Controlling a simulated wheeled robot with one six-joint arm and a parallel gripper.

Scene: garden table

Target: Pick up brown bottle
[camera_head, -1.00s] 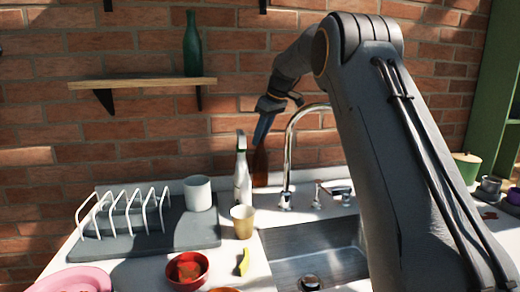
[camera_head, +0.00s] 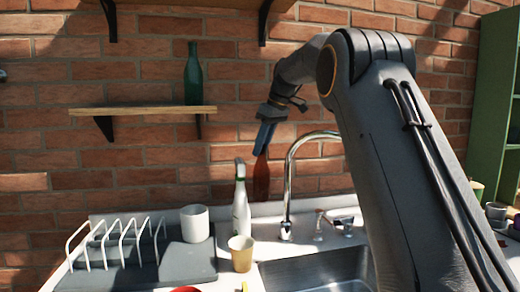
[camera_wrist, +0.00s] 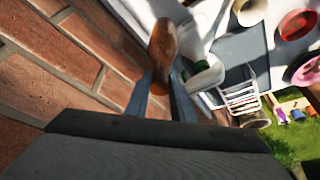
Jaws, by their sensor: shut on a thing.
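The brown bottle (camera_head: 261,177) is in the head view, between the white bottle and the faucet, close to the brick wall. My gripper (camera_head: 264,142) is shut on its upper part from above. In the wrist view the brown bottle (camera_wrist: 163,42) shows between the two fingers of my gripper (camera_wrist: 165,95). In the head view its lower end appears at about the counter's back edge; I cannot tell for sure if it is clear of the counter.
A white bottle (camera_head: 241,205) stands just left of the brown bottle. A faucet (camera_head: 288,190) rises to its right, over the sink (camera_head: 318,270). A tan cup (camera_head: 241,255), a white mug (camera_head: 194,223) and a dish rack (camera_head: 120,243) stand left. A shelf (camera_head: 142,110) holds a green bottle (camera_head: 193,75).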

